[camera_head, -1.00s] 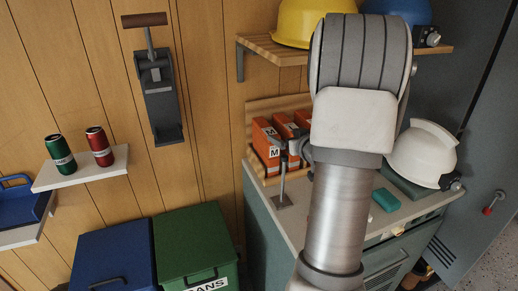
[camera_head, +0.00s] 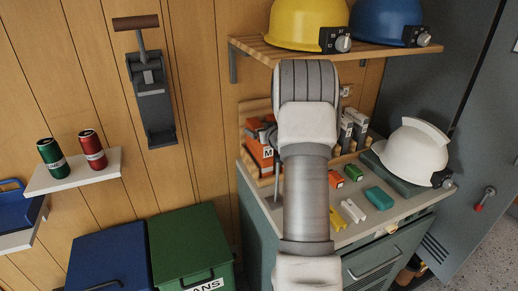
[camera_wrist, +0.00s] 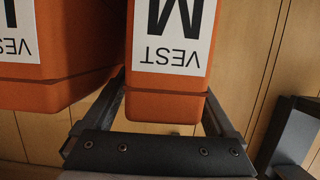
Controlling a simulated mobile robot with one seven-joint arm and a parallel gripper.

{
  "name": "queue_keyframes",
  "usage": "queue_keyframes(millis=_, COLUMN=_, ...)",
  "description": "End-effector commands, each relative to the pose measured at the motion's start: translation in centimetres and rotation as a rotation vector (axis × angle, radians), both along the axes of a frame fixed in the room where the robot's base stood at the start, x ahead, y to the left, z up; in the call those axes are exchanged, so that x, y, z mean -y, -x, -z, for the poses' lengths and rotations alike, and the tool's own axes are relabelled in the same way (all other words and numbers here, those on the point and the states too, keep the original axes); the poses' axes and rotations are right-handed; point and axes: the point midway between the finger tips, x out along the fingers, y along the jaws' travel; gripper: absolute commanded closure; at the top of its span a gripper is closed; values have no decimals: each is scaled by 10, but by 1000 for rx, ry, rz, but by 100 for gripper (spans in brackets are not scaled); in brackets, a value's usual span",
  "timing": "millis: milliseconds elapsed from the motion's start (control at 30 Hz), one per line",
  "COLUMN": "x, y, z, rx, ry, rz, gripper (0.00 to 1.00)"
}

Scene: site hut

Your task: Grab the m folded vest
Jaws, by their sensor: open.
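The m folded vest is an orange block-like pack (camera_wrist: 165,105) with a white label reading "M VEST", upside down in the wrist view. It lies between the two fingers of my open gripper (camera_wrist: 165,118), one finger along each side; I cannot tell whether they touch it. In the head view the M vest (camera_head: 259,151) stands at the left of the wooden rack on the cabinet, partly covered by my arm. My gripper is mostly hidden behind my arm there.
Another orange vest pack (camera_wrist: 60,90) stands close on the left in the wrist view. The cabinet top (camera_head: 340,232) holds small coloured blocks and a white helmet (camera_head: 412,152). A shelf (camera_head: 290,50) with yellow and blue helmets hangs above.

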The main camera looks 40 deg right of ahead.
Motion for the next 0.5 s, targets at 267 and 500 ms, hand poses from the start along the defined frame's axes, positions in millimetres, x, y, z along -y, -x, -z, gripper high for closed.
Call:
queue_keyframes(millis=267, x=1, y=-5, z=1, rx=0, ry=0, rz=0, gripper=9)
queue_keyframes(millis=500, x=1, y=-5, z=1, rx=0, ry=0, rz=0, gripper=47)
